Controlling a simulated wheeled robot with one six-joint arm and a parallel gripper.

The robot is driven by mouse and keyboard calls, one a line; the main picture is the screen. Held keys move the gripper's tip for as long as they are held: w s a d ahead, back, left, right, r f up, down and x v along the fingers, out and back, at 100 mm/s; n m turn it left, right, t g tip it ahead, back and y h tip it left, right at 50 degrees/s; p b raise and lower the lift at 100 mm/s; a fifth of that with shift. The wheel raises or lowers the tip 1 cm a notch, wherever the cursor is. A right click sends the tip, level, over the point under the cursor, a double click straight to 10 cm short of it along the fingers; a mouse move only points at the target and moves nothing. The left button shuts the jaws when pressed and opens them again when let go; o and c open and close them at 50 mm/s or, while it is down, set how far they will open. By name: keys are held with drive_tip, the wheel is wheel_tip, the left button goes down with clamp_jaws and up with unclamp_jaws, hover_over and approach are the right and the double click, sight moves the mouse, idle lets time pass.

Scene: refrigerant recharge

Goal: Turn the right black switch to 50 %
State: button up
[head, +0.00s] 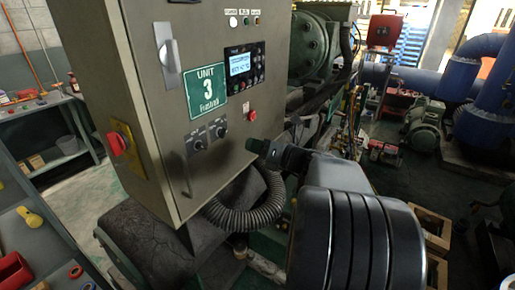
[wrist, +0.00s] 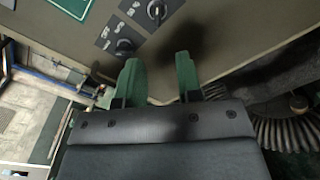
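The right black switch (head: 221,131) is a round knob on the front of the beige cabinet, under the green UNIT 3 sign. It also shows at the top of the wrist view (wrist: 156,10). The left black switch (head: 198,145) sits beside it and also shows in the wrist view (wrist: 124,45). The switches' exact settings are too small to read. My gripper (head: 258,148) is in front of the cabinet, to the right of and below the right switch. In the wrist view its two green fingers (wrist: 159,62) are spread apart with nothing between them, apart from both switches.
A red button (head: 252,115) is right of the switches, and a lit display (head: 240,64) is above. A ribbed hose (head: 245,208) curves out below the cabinet, near my gripper. A red knob (head: 116,144) is on the cabinet's left side. A workbench (head: 60,150) stands at left.

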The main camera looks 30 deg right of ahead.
sight(225, 134)
drive_tip(key=w+a, duration=0.1)
drive_tip(key=w, duration=0.2)
drive_tip(key=w+a+m+b, duration=0.1)
drive_tip(key=w, duration=0.1)
drive_tip(key=w+a+m+b, duration=0.1)
drive_tip(key=w+a, duration=0.1)
drive_tip(key=w, duration=0.1)
drive_tip(key=shift+w+r, duration=0.15)
drive_tip(key=shift+w, duration=0.15)
drive_tip(key=shift+s+d, duration=0.1)
drive_tip(key=shift+d, duration=0.05)
clamp_jaws()
